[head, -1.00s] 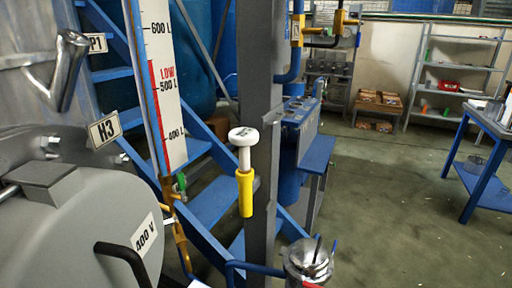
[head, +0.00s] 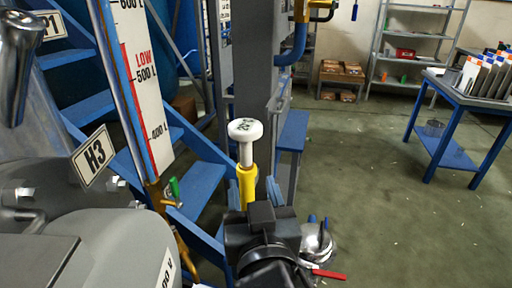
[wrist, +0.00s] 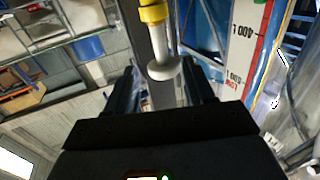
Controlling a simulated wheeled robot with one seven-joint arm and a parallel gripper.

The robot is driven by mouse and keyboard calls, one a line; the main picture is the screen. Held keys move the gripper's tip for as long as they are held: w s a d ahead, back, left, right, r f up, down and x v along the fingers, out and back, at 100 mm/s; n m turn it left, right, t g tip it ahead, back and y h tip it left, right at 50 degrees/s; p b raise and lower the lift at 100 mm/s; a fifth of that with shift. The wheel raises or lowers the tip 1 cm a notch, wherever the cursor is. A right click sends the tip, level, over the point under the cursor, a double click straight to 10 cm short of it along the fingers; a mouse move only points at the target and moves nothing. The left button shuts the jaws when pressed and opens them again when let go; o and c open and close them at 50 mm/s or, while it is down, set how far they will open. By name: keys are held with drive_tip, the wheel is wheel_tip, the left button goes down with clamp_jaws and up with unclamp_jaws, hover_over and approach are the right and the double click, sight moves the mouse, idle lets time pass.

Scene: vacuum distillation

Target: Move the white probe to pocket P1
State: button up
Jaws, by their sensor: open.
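The white probe (head: 246,130) stands upright, with a round white head and white stem above a yellow lower part (head: 247,186), in front of a grey post. In the wrist view its white head (wrist: 165,70) and yellow part show upside down. My gripper (head: 256,192) is open, in front of and below the white head in the head view. In the wrist view the head appears between my two fingers (wrist: 160,85); I cannot tell whether they touch it. A rack with several upright dividers (head: 487,72) stands on the right table; no pocket label is readable there.
A grey vessel with an H3 tag (head: 95,155) is close at left. A tag ending in 1 (head: 49,25) hangs above it. Blue steps and a level gauge (head: 135,80) stand behind. A blue table (head: 450,115) is at right, with open floor before it.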

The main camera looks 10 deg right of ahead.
sight(246, 153)
drive_tip(key=w+p, duration=0.1)
drive_tip(key=w, duration=0.7)
drive_tip(key=shift+r, duration=0.15)
drive_tip(key=shift+w, duration=1.1)
clamp_jaws()
idle(0.4)
drive_tip(key=shift+r, duration=0.1)
drive_tip(key=shift+r+p, duration=1.7)
drive_tip(key=shift+r, duration=0.8)
drive_tip(key=shift+r+p, duration=1.7)
drive_tip(key=shift+r, duration=0.8)
